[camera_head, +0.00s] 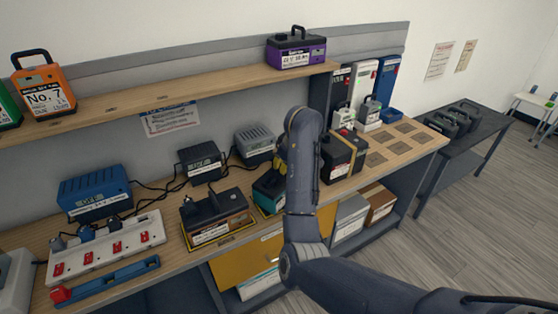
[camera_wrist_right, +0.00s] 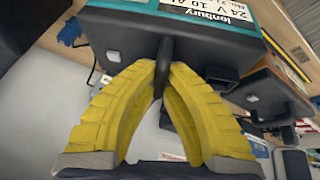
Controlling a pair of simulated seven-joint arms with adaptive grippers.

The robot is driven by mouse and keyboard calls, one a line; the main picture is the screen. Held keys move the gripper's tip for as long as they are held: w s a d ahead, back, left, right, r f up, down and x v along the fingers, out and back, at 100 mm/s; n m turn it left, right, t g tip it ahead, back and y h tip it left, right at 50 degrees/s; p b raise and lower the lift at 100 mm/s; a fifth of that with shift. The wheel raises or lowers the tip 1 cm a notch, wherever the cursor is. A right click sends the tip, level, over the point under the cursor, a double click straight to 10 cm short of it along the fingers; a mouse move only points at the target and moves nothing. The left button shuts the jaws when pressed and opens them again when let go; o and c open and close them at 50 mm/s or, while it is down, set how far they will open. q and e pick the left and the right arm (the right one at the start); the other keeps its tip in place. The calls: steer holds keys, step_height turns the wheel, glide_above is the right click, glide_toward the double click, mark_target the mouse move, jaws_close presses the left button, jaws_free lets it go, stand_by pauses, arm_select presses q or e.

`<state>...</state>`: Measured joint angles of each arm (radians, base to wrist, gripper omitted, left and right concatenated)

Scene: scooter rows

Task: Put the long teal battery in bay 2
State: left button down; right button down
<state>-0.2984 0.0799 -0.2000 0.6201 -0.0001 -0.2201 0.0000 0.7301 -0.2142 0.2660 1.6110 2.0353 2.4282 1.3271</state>
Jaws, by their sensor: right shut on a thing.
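The teal battery (camera_head: 265,193) has a black body, a white label and a black top handle. In the head view it is at the bench's front edge, partly hidden by my right arm. My right gripper (camera_head: 281,168) is above it with yellow fingers. In the right wrist view, the right gripper (camera_wrist_right: 162,78) is shut on the black handle of the teal battery (camera_wrist_right: 125,32). I cannot tell whether the battery touches the bench. No readable bay number shows, so I cannot tell which spot is bay 2. My left gripper is not in view.
A black-and-brown battery (camera_head: 217,216) sits left of the teal one, and a black battery with a yellow stripe (camera_head: 342,155) sits right. Chargers (camera_head: 202,161) and cables are behind. Empty brown squares (camera_head: 388,136) lie at the bench's right end. A shelf (camera_head: 170,90) runs above.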

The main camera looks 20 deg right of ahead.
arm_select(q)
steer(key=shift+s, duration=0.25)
arm_select(e)
steer(key=shift+w+f, duration=0.1)
steer(key=shift+f, duration=0.8)
steer(key=c, duration=1.6)
jaws_free()
steer(key=shift+f, duration=0.15)
steer(key=shift+o, duration=0.2)
steer(key=shift+v, duration=3.55)
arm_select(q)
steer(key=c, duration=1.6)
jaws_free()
arm_select(e)
steer(key=shift+s, duration=0.2)
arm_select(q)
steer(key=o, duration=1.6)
